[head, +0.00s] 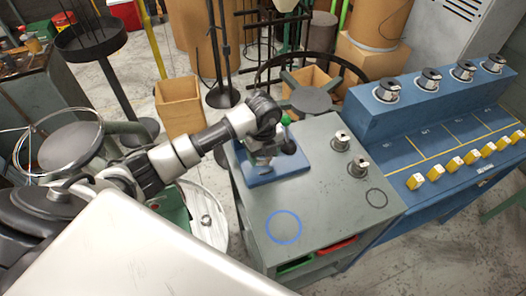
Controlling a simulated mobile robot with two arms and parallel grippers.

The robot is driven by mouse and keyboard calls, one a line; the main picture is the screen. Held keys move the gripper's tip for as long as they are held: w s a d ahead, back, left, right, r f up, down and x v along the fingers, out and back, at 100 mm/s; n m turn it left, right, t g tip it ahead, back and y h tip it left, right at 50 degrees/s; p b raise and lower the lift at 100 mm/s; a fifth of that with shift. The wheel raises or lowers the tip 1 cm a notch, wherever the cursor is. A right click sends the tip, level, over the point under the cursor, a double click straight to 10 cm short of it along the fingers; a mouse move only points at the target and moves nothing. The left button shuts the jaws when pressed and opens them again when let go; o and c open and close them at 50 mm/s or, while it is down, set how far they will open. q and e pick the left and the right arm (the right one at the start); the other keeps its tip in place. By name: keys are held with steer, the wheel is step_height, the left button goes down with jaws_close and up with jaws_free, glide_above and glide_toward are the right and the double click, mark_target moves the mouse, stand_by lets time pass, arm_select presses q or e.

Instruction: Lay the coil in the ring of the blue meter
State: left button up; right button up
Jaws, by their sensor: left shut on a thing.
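The blue meter (291,167) is a flat blue block at the back left of the grey bench top. A bit of green shows behind it. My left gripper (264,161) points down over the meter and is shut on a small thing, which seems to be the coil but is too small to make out. My wrist and gripper hide most of the meter's top, so its ring cannot be seen. I cannot tell whether the held thing touches the meter. My right gripper is not in view.
The grey bench (325,225) bears a painted blue ring (284,227), a dark ring (376,197) and two spools (358,168) on its right. A blue bench (420,150) with spools and yellow blocks adjoins it. The grey bench's front middle is clear.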

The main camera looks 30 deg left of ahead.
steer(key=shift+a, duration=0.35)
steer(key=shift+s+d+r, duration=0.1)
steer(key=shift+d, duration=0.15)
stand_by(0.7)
arm_select(q)
steer(key=shift+f+b, duration=1.15)
steer(key=shift+f, duration=0.55)
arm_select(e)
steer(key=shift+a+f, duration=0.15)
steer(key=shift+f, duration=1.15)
arm_select(q)
steer(key=o, duration=1.1)
step_height(320, 180, up, 11)
steer(key=shift+f+b, duration=0.1)
steer(key=shift+b, duration=0.75)
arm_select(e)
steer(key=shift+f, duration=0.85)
